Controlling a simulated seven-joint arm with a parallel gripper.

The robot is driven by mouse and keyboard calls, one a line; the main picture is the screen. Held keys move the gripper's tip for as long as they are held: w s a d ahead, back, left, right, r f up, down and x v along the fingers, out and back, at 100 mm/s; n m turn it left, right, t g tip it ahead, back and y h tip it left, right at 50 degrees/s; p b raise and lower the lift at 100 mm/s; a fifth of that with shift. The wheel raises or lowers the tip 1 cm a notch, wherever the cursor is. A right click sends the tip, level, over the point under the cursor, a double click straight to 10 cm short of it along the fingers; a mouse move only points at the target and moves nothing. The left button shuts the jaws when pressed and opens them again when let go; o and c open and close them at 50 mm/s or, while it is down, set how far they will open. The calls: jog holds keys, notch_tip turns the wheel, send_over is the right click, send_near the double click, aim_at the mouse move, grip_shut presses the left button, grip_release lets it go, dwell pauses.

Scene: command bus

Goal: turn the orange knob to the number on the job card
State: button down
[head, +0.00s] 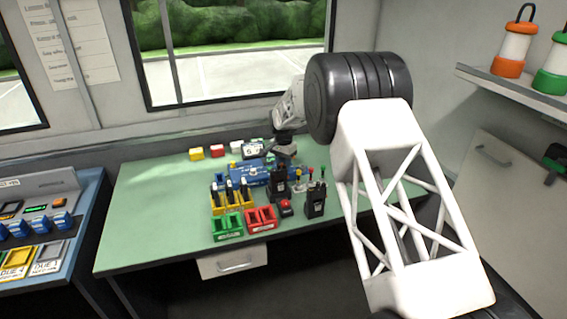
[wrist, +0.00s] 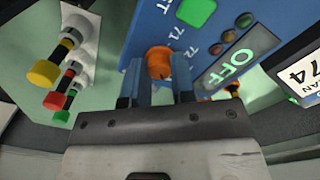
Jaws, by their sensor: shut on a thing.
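The orange knob (wrist: 158,62) sits on a blue panel (wrist: 150,22) in the wrist view. White marks that look like 71 and 72 are printed near it on the panel. My gripper (wrist: 158,88) has one finger on each side of the knob and is shut on it. In the head view my gripper (head: 284,150) is over the right part of the blue unit (head: 245,175), and the knob cannot be made out there. A white label in a dark frame (wrist: 303,76) reads 74; I cannot tell whether it is the job card. A white card (head: 253,150) stands behind the unit.
The panel has a green OFF display (wrist: 238,60). Yellow, red and green knobs (wrist: 62,75) stand at left in the wrist view. Radios (head: 316,200), a yellow rack (head: 232,205), and green (head: 228,228) and red trays (head: 262,219) crowd the front. The table's left (head: 150,215) is clear.

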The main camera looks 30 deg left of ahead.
dwell(0.4)
jog(key=c, duration=0.9)
grip_release()
jog(key=shift+c, duration=0.2)
jog(key=shift+a+r, duration=0.1)
jog(key=shift+r, duration=3.85)
